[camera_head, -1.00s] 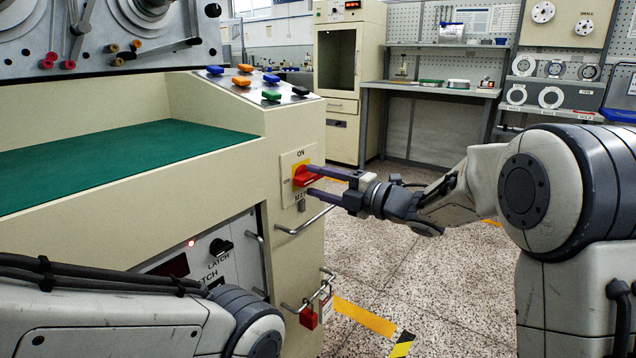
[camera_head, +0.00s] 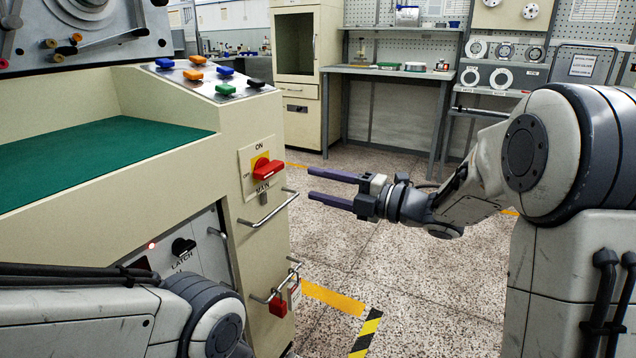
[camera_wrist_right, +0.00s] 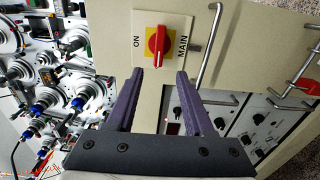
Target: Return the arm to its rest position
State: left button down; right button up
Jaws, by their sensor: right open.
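My right gripper (camera_head: 333,187) is open and empty, held in free air to the right of the machine cabinet. Its two purple fingers point left toward the cabinet's end face, with a gap to the red main switch (camera_head: 268,170). My left arm (camera_head: 110,310) crosses the lower left of the head view. Its gripper is out of frame.
A metal handle (camera_head: 268,211) sticks out below the switch. A red padlock (camera_head: 278,306) hangs lower on the cabinet. Coloured buttons (camera_head: 195,75) line the sloped panel. A grey workbench (camera_head: 390,73) stands behind. The speckled floor right of the cabinet is clear.

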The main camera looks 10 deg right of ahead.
jog(key=s+a+f+m+h, duration=0.45)
jog(key=f+m+h, duration=0.55)
jog(key=m, duration=0.5)
jog(key=s+f+m+g+h+p, duration=0.15)
jog(key=s+g, duration=0.25)
jog(key=s, duration=0.6)
jog(key=s+f+m+g+h, duration=0.1)
jog(key=s+f+m+g, duration=0.15)
jog(key=s, duration=0.65)
jog(key=s+f+m+g+h, duration=0.1)
jog(key=s+f+m+g, duration=0.2)
jog(key=s, duration=0.7)
notch_tip(320, 180, up, 38)
jog(key=w+g+p, duration=0.1)
jog(key=p, duration=3.6)
jog(key=shift+d, duration=0.35)
jog(key=shift+r, duration=0.1)
